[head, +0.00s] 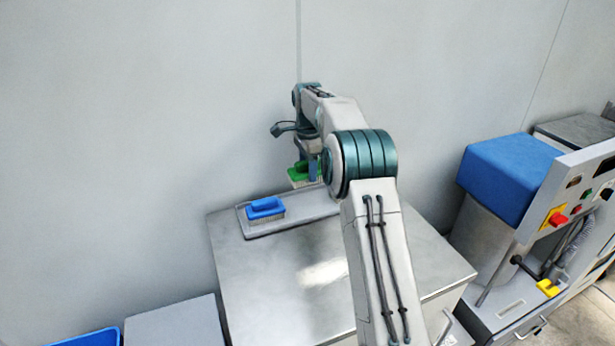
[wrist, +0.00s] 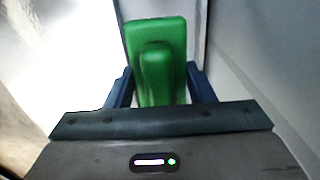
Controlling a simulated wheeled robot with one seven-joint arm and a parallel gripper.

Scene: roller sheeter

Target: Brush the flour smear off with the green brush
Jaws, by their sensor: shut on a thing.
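The green brush (head: 298,172) is held by my gripper (head: 308,163) above the back part of the metal cabinet, over a shallow tray (head: 318,206). In the wrist view the green brush (wrist: 157,60) sits between the two blue fingers of my gripper (wrist: 160,85), which are shut on its raised handle. In the head view its pale bristles point down; my arm hides part of the brush and tray. A pale whitish patch (head: 327,271) shows on the cabinet top; I cannot tell whether it is flour or a reflection.
A blue brush (head: 265,208) lies on the left part of the tray. The steel cabinet top (head: 255,265) is otherwise clear. A machine with a blue cover (head: 508,175) and control panel stands at the right. A blue bin (head: 88,338) is at the lower left. The wall is close behind.

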